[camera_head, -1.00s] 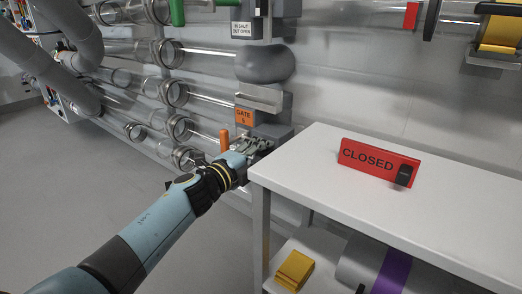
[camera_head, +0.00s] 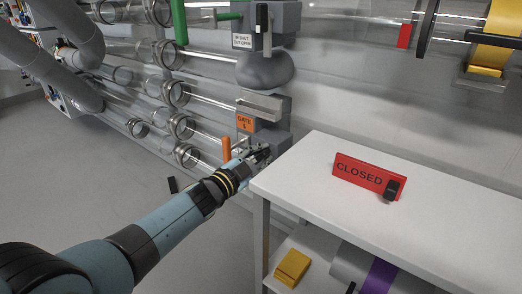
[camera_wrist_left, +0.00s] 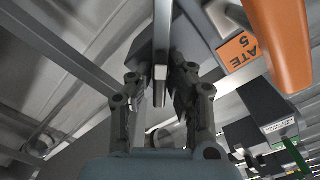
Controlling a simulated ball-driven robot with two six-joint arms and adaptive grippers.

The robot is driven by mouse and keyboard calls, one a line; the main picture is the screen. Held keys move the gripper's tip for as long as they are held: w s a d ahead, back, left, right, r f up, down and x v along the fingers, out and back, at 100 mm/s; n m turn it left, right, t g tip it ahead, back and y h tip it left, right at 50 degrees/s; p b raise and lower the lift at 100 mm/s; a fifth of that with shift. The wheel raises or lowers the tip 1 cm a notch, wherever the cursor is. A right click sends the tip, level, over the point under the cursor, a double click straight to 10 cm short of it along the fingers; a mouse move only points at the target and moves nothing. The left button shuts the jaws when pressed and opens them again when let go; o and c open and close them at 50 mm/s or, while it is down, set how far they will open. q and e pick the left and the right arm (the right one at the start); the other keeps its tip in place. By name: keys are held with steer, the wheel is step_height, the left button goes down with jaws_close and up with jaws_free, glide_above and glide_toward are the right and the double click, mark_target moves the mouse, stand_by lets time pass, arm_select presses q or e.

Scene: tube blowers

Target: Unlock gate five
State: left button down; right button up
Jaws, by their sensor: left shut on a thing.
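Gate five is a grey housing (camera_head: 268,128) with an orange "GATE 5" label (camera_head: 244,122). An orange handle (camera_head: 226,150) stands upright just left of my left gripper. My left gripper (camera_head: 259,154) is at the lower part of the gate, by the table corner. In the left wrist view its fingers (camera_wrist_left: 160,85) are shut on a thin grey bar (camera_wrist_left: 161,45). How the bar joins the gate is hidden. The orange handle (camera_wrist_left: 280,45) and the label (camera_wrist_left: 238,50) show at upper right there, clear of the fingers. My right gripper is out of view.
A white table (camera_head: 340,220) stands close right of the gripper, with a red "CLOSED" sign (camera_head: 358,174) on top and a yellow block (camera_head: 292,267) on its lower shelf. Clear tubes (camera_head: 150,95) run along the wall. A small dark object (camera_head: 173,185) shows over the open floor at left.

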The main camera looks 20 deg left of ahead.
arm_select(q)
steer(key=n+p, duration=0.2)
steer(key=n, duration=0.3)
steer(key=shift+n, duration=0.3)
steer(key=shift+f+n+p, duration=0.1)
steer(key=shift+n+p, duration=0.35)
steer(key=shift+n, duration=1.25)
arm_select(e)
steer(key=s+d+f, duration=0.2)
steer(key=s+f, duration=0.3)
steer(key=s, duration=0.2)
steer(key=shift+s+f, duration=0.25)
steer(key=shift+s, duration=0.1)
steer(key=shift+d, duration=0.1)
arm_select(q)
steer(key=shift+s, duration=0.1)
steer(key=c, duration=1.3)
jaws_free()
steer(key=shift+c, duration=0.2)
steer(key=v, duration=1.2)
